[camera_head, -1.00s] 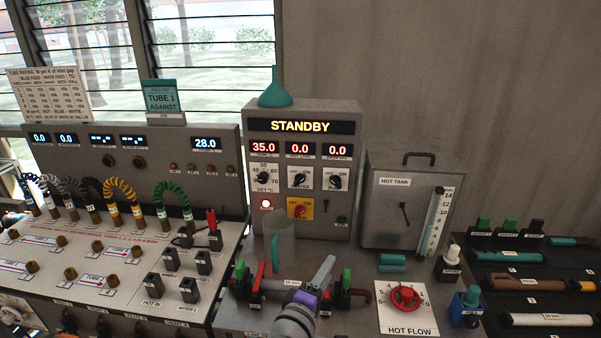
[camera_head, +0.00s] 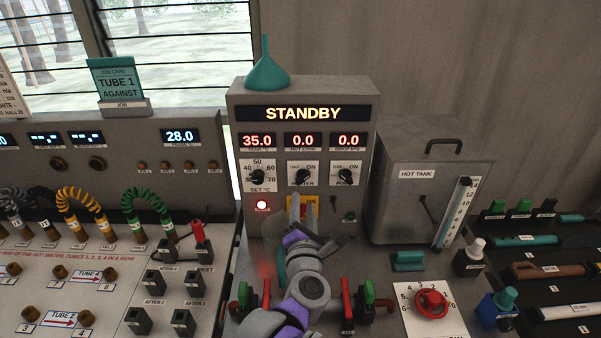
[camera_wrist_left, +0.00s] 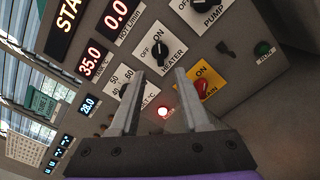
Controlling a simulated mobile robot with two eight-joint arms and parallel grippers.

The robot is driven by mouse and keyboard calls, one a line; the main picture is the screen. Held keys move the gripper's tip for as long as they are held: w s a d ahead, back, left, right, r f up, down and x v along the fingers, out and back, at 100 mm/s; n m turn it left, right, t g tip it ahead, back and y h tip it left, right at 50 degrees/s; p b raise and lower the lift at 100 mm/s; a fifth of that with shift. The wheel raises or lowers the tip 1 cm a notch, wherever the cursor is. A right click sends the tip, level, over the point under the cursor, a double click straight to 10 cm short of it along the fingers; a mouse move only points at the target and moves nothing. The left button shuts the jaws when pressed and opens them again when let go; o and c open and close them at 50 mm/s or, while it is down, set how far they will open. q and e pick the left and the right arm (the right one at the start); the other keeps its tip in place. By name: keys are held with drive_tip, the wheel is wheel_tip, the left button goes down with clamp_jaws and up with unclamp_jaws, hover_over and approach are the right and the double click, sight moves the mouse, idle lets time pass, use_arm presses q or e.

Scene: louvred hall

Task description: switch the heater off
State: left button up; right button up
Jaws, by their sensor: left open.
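The heater knob (camera_head: 303,177) is a black rotary knob on a white plate marked OFF and ON, on the grey control box (camera_head: 240,110). In the left wrist view the heater knob (camera_wrist_left: 160,54) shows just beyond my fingertips; its exact pointer setting is hard to read. My left gripper (camera_head: 303,204) is open and empty, in front of the box just below the heater plate. In the wrist view its two fingers (camera_wrist_left: 160,76) stand apart, with the knob between and beyond their tips. The display (camera_head: 303,114) reads STANDBY. My right gripper is out of view.
The yellow main plate with a red switch (camera_wrist_left: 202,86) is close beside one finger. The pump knob (camera_head: 345,176) is right of the heater knob, the temperature dial (camera_head: 257,177) left. A red lamp (camera_head: 262,205) is lit. A teal funnel (camera_head: 266,70) tops the box.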

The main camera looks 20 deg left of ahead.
sight(303, 181)
use_arm(q)
drive_tip(key=shift+x, duration=4.8)
drive_tip(key=shift+d, duration=0.1)
clamp_jaws()
